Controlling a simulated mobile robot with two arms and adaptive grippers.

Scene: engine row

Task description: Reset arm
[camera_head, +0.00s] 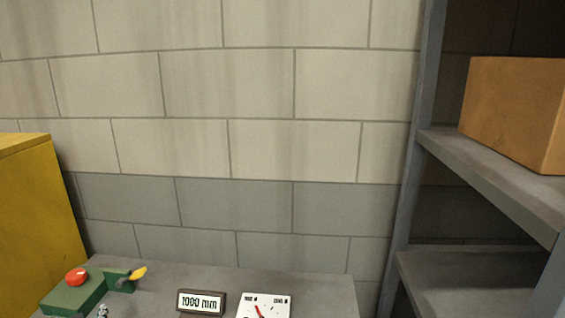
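Neither of my arms nor grippers shows in the head view. A grey bench top (290,283) lies along the bottom of the view. On its left stands a green box with a round red button (76,276) on top. A small green block with a yellow-tipped lever (137,273) is beside it. A display (201,302) reads "1000 mm". Right of it is a white dial panel (264,306) with a red needle, cut off by the bottom edge.
A yellow cabinet (38,225) stands at the left edge. At the right, a grey metal shelf unit (405,190) holds an orange-brown box (515,112). A block wall (230,120) closes the back. The bench's right part is bare.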

